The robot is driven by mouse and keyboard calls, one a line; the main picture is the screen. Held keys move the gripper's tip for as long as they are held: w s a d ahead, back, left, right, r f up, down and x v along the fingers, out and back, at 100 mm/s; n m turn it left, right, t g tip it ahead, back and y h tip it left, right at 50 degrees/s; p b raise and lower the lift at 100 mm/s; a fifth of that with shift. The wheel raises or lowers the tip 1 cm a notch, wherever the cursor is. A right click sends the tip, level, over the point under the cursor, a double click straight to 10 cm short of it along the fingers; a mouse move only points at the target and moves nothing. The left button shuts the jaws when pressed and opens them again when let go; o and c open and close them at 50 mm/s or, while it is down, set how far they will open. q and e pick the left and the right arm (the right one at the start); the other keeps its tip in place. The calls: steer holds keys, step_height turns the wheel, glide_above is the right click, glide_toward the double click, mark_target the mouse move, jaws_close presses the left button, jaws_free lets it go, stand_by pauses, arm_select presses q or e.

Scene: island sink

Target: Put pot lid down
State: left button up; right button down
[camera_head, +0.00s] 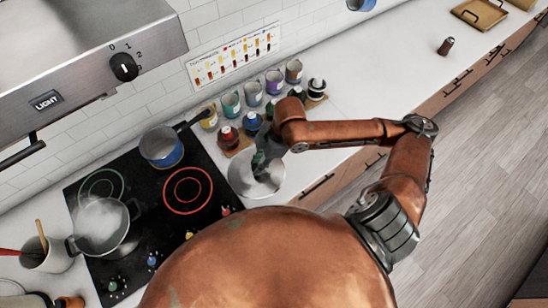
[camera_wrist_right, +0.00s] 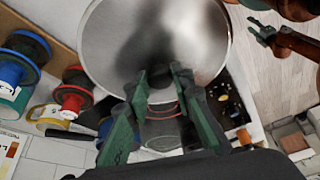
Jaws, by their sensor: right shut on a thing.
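The pot lid (camera_head: 244,186) is a round, shiny metal disc. In the head view it is at the counter's edge, just right of the cooktop; I cannot tell whether it touches the counter. My right gripper (camera_head: 264,160) is shut on the lid near its middle. In the right wrist view the lid (camera_wrist_right: 125,40) fills the upper middle, beyond the fingers (camera_wrist_right: 150,105), and its knob is mostly hidden. A steaming pot (camera_head: 101,226) stands uncovered on the cooktop. My left gripper (camera_wrist_right: 266,34) shows small at the upper right of the wrist view, its opening unclear.
The black cooktop (camera_head: 150,215) also carries a blue pot (camera_head: 162,147) at the back. Several jars and bottles (camera_head: 251,122) stand along the wall behind the lid. The white counter (camera_head: 375,75) is largely clear to the right. A range hood (camera_head: 95,45) overhangs the upper left.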

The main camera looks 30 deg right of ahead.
steer(key=w+d, duration=0.1)
steer(key=w+d+f, duration=0.1)
steer(key=d, duration=0.1)
steer(key=w+d+f+p, duration=0.1)
steer(key=d, duration=0.1)
steer(key=d+f, duration=0.1)
steer(key=w+f, duration=0.1)
steer(key=f, duration=0.1)
steer(key=d+f, duration=0.1)
steer(key=shift+w+d+f, duration=0.15)
steer(key=shift+w+d, duration=0.1)
steer(key=shift+d, duration=0.1)
steer(key=shift+w+d+f, duration=0.25)
steer(key=shift+d+f, duration=0.2)
steer(key=shift+f, duration=0.15)
arm_select(q)
steer(key=shift+w+r+p, duration=0.4)
steer(key=shift+w+r, duration=0.1)
steer(key=shift+w, duration=0.2)
arm_select(e)
steer(key=shift+w+d+f, duration=0.1)
steer(key=shift+d+f, duration=0.1)
steer(key=shift+f, duration=1.6)
steer(key=c, duration=1.9)
jaws_free()
steer(key=shift+f, duration=0.1)
arm_select(q)
steer(key=shift+w, duration=0.1)
arm_select(e)
steer(key=shift+o, duration=1.1)
